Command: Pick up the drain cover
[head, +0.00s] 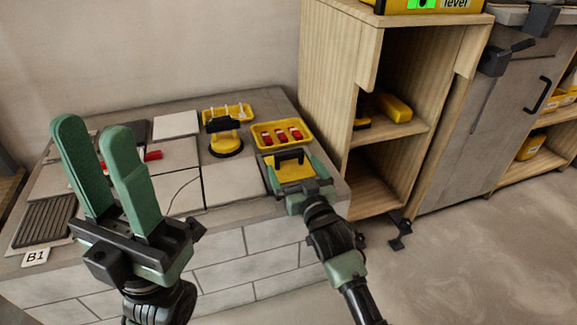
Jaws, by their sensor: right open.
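The drain cover (42,222) is a dark slotted grate lying flat at the left end of the tiled bench top, above the B1 label. Its right side is near my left gripper in the picture. My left gripper (93,128) points up in the foreground with its two green fingers apart and nothing between them. My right gripper (294,170) is at the right end of the bench, open, with its fingers on either side of a yellow block with a black handle (293,172). Contact with the block cannot be told.
A yellow suction lifter (225,135) stands on the tiles. Behind it is a yellow tray (240,112) of pale clips; another yellow tray (268,143) holds red pieces. A red-handled tool (153,156) lies partly behind my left gripper. A wooden shelf unit (330,60) stands right of the bench.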

